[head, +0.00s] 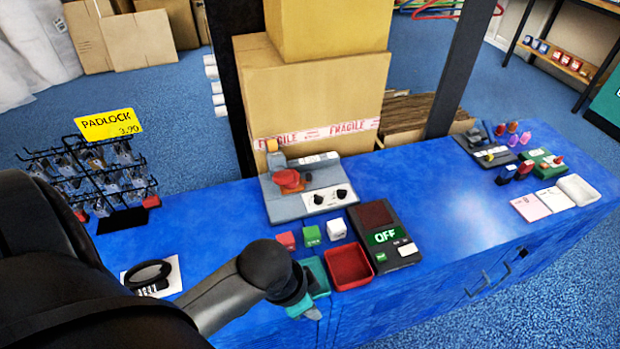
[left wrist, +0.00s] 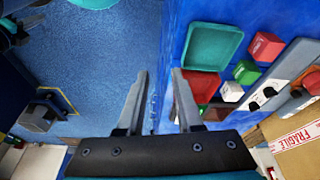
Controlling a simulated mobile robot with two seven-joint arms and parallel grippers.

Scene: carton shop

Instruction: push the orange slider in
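A grey device (head: 310,190) stands at the middle back of the blue counter. It has a red-orange part (head: 288,179) on its left, a smaller orange part (head: 272,145) at its top end, and a white panel with two black knobs. I cannot tell which orange part is the slider. The red-orange part also shows at the right edge of the left wrist view (left wrist: 312,82). My left gripper (left wrist: 158,80) is open and empty, over the counter's front edge, well apart from the device.
A teal tray (left wrist: 212,47) and red tray (head: 350,267) lie near the front edge. Red (head: 285,241), green (head: 311,235) and white (head: 336,229) blocks sit behind them. A box reading OFF (head: 385,237) is right. A padlock rack (head: 95,175) stands left.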

